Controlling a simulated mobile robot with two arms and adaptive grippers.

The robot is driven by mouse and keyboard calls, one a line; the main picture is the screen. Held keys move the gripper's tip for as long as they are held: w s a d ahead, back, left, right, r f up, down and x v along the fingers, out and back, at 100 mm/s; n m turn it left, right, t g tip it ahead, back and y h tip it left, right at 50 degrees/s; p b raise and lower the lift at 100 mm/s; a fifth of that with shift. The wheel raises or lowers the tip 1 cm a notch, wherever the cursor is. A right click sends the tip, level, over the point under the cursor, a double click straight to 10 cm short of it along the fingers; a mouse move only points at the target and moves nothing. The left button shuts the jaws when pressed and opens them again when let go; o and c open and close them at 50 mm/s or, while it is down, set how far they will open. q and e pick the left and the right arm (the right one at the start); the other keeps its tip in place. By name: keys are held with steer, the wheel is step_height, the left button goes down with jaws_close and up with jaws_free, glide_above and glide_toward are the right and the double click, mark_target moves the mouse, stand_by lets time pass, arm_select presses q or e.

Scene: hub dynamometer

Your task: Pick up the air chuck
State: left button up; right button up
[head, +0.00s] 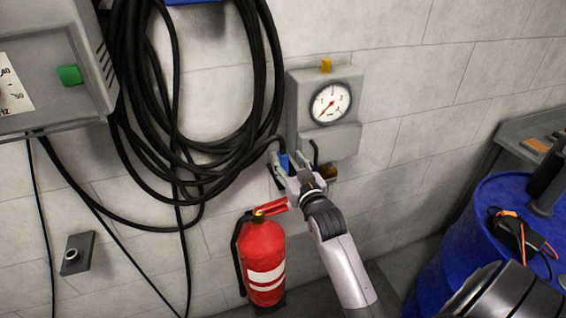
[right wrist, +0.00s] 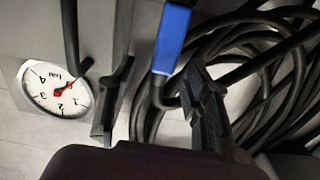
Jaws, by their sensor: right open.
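The air chuck (head: 284,161) shows as a small blue-handled piece at the end of a black hose, beside the lower left of the grey gauge box (head: 306,100). In the right wrist view its blue handle (right wrist: 172,39) lies between the two dark fingers, with a gap on each side. My right gripper (head: 287,168) is open around the chuck and partly hides it; its fingers also show in the right wrist view (right wrist: 160,98). My left gripper is out of view.
Coiled black hose (head: 127,100) hangs on the wall to the left. A red fire extinguisher (head: 263,250) stands below. A blue drum (head: 455,235) with tools on top is at the right. A grey instrument cabinet (head: 75,30) is at upper left.

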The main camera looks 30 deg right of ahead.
mark_target(285, 157)
steer(key=shift+p+x, duration=0.5)
steer(key=shift+x, duration=1.5)
steer(key=shift+a, duration=0.15)
steer(key=shift+s, duration=0.1)
jaws_close()
